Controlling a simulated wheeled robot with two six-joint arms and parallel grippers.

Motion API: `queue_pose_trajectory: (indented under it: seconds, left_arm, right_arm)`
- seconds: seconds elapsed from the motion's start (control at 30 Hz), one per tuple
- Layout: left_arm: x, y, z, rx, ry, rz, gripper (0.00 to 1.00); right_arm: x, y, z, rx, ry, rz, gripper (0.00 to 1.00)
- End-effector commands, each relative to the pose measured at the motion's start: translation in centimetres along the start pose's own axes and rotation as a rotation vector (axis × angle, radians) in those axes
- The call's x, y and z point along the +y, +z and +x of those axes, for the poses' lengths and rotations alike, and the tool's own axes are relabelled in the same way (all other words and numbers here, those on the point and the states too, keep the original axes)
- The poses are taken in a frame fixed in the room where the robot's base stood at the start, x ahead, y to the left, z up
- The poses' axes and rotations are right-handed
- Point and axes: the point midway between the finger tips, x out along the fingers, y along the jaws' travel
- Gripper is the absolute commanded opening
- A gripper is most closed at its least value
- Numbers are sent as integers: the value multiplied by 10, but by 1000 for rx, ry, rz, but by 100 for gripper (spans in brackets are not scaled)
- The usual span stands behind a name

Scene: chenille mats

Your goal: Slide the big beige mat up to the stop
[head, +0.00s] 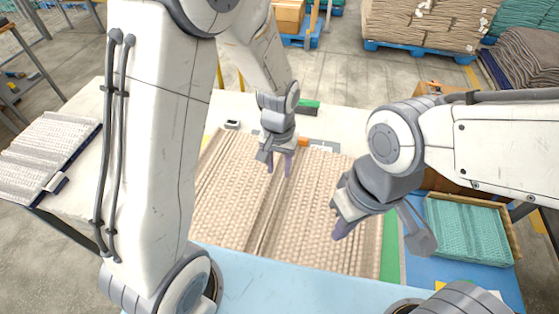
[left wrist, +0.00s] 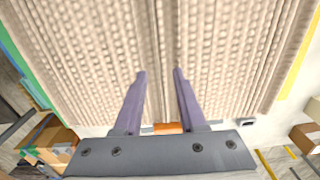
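The big beige mat (head: 225,195) lies on the table with its ribs running front to back. A darker lengthwise line divides it near the middle; I cannot tell whether it is a fold or a seam. My left gripper (head: 280,166) is over the mat's far part, its two purple fingers apart. In the left wrist view the left gripper (left wrist: 159,73) shows a gap between its fingertips, over the line in the mat (left wrist: 90,60). My right gripper (head: 341,230) is above the mat's right part; only one purple fingertip shows clearly. I cannot tell which part is the stop.
A green strip (head: 390,245) runs along the mat's right side. A small orange block (head: 303,142) is at its far edge. A tray of teal mats (head: 468,230) is at right, and grey mats (head: 50,150) are at left. White table shows beyond the mat.

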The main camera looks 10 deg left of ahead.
Motion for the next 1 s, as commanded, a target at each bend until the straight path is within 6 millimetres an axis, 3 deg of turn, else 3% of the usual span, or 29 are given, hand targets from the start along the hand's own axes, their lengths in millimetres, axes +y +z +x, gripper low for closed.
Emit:
queue_pose_trajectory:
  seconds: [0.23,0.37,0.8,1.0]
  left_arm:
    - [0,1,2,-2,0,2,40]
    - [0,2,13,-6,-1,3,40]
    - [1,2,86,-6,-1,3,40]
    - [1,1,102,-3,0,3,40]
  right_arm:
    - [0,0,0,0,0,0,0]
    - [0,0,-1,0,0,0,0]
    - [-1,0,-9,0,0,0,0]
    - [-1,0,-10,0,0,1,0]
